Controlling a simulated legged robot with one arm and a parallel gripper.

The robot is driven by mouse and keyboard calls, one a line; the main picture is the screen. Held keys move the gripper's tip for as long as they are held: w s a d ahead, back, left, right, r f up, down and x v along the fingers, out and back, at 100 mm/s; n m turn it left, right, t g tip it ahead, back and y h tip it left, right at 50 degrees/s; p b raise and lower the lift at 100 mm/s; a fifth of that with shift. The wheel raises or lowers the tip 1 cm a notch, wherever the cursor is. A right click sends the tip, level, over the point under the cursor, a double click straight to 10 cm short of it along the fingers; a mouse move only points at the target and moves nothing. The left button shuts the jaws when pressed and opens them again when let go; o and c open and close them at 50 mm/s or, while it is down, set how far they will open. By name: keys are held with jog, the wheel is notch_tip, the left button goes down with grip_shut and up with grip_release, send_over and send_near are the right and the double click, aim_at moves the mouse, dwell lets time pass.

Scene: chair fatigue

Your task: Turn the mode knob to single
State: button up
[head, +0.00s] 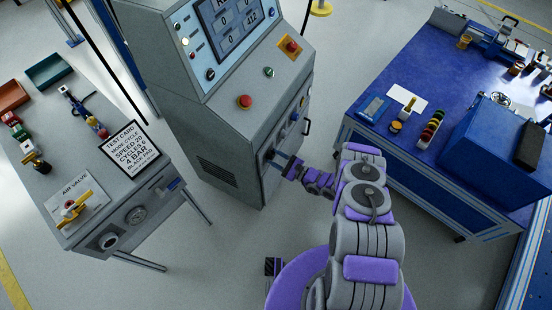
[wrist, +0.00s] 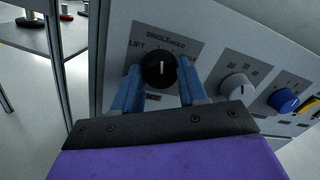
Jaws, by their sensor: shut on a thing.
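The mode knob (wrist: 159,72) is a round black knob on a grey panel in the wrist view. Its white mark points roughly straight up. The label LIFT is at its upper left, and SINGLE and HOLD are above it; part of the lettering on the right is hidden by a finger. My gripper (wrist: 159,68) has one blue finger on each side of the knob and is shut on it. In the head view my gripper (head: 281,162) reaches the front of the grey machine cabinet (head: 225,150); the knob is hidden there.
A white knob (wrist: 237,86) and a blue knob (wrist: 284,100) sit to the right on the same panel. A blue workbench (head: 440,70) is at the right.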

jog(key=shift+n, duration=0.3)
jog(key=o, duration=1.1)
jog(key=shift+c, duration=0.2)
jog(key=shift+d, duration=0.1)
jog(key=b+v, duration=0.1)
jog(key=v, duration=1.6)
jog(key=shift+d+b, duration=0.15)
jog(key=shift+b, duration=0.15)
